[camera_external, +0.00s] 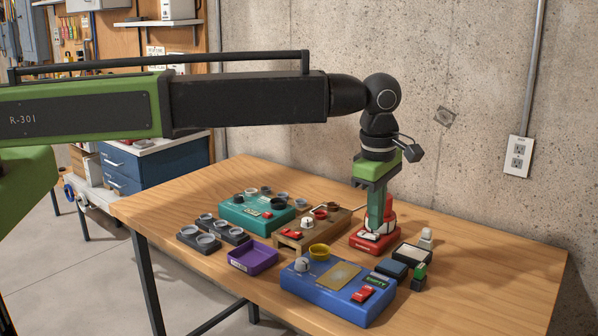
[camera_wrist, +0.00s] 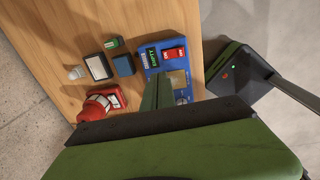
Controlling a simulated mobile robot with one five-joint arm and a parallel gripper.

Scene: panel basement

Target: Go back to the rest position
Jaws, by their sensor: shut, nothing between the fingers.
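My gripper (camera_external: 375,226) hangs from the end of the extended arm and points down over the wooden table (camera_external: 480,262). Its green fingers are together, with nothing between them. In the external view the fingers overlap a red and white device (camera_external: 373,241) on a red base; I cannot tell whether they touch it. In the wrist view my gripper (camera_wrist: 158,94) shows its closed fingers in front of the blue panel (camera_wrist: 176,62), and the red device (camera_wrist: 102,104) lies to their left.
The blue panel (camera_external: 335,292) has a red switch and a yellow cup. A purple tray (camera_external: 252,262), a teal box (camera_external: 240,214), a wooden block (camera_external: 300,238) and grey cup holders (camera_external: 212,233) crowd the left. A concrete wall (camera_external: 470,60) stands behind. The right table end is clear.

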